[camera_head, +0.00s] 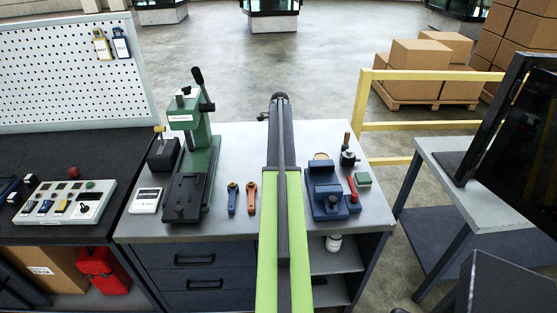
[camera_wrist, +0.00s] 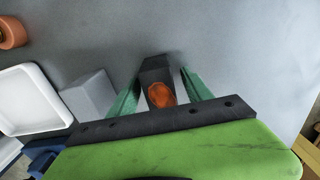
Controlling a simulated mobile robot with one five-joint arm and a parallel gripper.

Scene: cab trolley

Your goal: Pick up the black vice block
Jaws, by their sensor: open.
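In the wrist view, my gripper (camera_wrist: 158,98) has its two green fingers apart. A dark block (camera_wrist: 154,68) with an orange round patch on its near face lies between them, over the grey worktop. It looks like the black vice block. I cannot tell whether either finger touches it. In the head view, my arm runs out over the workbench and hides the gripper and this block.
On the workbench (camera_head: 232,140) stand a green press (camera_head: 190,150) at left and a blue vice (camera_head: 325,192) at right. The wrist view shows a white tray (camera_wrist: 28,98) and a grey block (camera_wrist: 88,95) at left. A yellow rail (camera_head: 420,75) stands beyond the bench.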

